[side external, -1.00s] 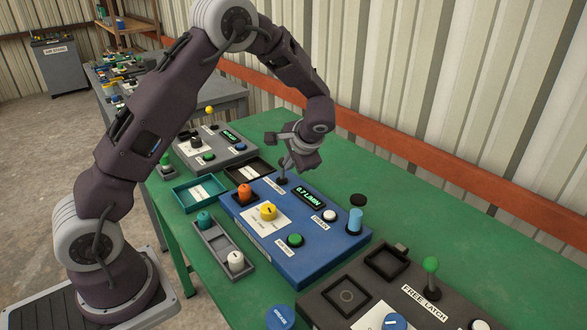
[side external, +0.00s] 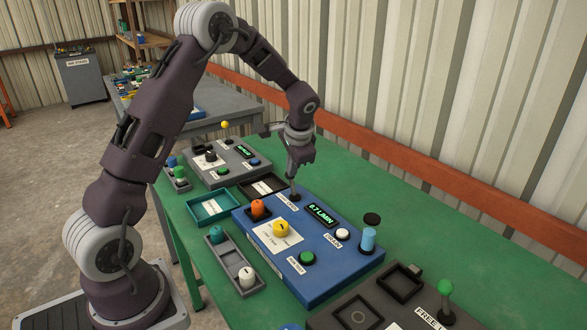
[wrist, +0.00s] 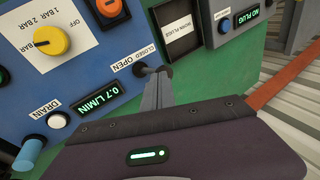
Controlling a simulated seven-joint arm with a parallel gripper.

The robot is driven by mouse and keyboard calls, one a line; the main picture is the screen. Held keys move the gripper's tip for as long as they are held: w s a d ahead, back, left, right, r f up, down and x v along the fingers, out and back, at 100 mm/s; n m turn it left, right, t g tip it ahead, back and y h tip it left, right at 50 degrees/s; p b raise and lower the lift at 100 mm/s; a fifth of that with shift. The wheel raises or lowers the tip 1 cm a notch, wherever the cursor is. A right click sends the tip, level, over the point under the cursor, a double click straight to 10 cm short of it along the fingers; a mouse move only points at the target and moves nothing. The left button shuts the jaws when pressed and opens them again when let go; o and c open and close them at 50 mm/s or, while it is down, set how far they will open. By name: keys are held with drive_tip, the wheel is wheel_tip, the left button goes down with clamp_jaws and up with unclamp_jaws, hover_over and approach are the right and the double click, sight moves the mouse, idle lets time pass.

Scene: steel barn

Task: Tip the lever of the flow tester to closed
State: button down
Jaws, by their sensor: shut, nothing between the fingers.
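The flow tester (side external: 315,262) is a blue box with a lit display reading 0.7 L/MIN; it also shows in the wrist view (wrist: 92,70). Its small dark lever (side external: 294,196) stands at the far left corner, beside the CLOSED and OPEN labels in the wrist view, where the lever tip (wrist: 140,69) shows. My gripper (side external: 292,176) is shut and empty, pointing down right at the lever. In the wrist view the fingers (wrist: 157,82) partly cover the lever, so contact and its exact tilt cannot be told.
The tester carries a yellow dial (side external: 281,229), an orange knob (side external: 258,207), a green button (side external: 307,258), a white DRAIN button (side external: 342,234) and a blue cylinder (side external: 368,239). A grey panel (side external: 215,172) stands behind; a dark panel (side external: 375,305) is in front.

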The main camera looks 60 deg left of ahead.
idle(0.4)
drive_tip(key=v, duration=1.5)
drive_tip(key=s+d+r+t+h, duration=0.1)
drive_tip(key=s+d+r, duration=0.35)
drive_tip(key=s, duration=0.25)
drive_tip(key=s+d+f+n+t+h, duration=0.1)
drive_tip(key=s+d, duration=0.5)
drive_tip(key=s, duration=0.4)
drive_tip(key=s+d+f+t+h, duration=0.1)
drive_tip(key=s+d+h, duration=0.1)
drive_tip(key=s+d, duration=0.4)
drive_tip(key=s, duration=0.4)
drive_tip(key=shift+s+f+n+t+h, duration=0.25)
drive_tip(key=shift+s+n+t+h, duration=0.05)
drive_tip(key=shift+s+n+t, duration=0.1)
drive_tip(key=shift+w+a, duration=0.1)
